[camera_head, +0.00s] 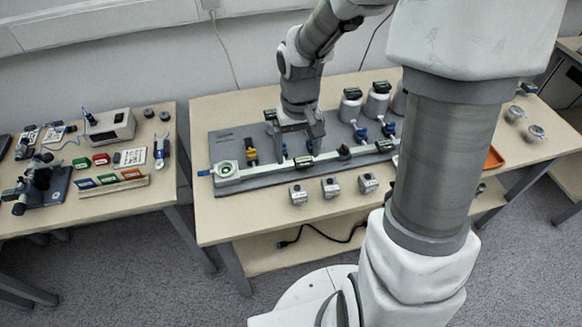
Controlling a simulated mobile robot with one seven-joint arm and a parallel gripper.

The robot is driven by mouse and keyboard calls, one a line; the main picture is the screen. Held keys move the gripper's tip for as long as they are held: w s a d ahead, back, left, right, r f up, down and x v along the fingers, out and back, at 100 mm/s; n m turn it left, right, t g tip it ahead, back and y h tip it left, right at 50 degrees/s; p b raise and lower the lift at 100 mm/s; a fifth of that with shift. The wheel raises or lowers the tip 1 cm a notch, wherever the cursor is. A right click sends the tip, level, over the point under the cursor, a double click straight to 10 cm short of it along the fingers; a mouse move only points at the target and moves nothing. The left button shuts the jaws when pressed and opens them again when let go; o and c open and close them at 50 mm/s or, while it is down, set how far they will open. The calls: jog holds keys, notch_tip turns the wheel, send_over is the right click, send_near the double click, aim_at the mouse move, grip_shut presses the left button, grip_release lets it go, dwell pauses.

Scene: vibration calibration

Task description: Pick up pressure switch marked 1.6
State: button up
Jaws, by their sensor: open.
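My gripper (300,146) points down over the left part of the grey rig panel, behind the row. Its jaws are open, and I see nothing held between them. The exact height of its fingertips above the panel is hard to judge.
The grey panel (227,143) carries a pipe with yellow and blue valves, and several grey canisters (349,105) behind. An orange tray (493,158) is at the right. A left table (100,203) holds instruments. My arm hides part of the table's right half.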

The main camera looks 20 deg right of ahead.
jog(key=b, duration=0.2)
send_over(298, 191)
notch_tip(298, 191, down, 10)
jog(key=shift+w+a+f, duration=0.1)
jog(key=shift+w, duration=0.05)
jog(key=shift+f+b, duration=0.85)
jog(key=shift+f, duration=2.05)
jog(key=shift+c, duration=0.3)
grip_shut()
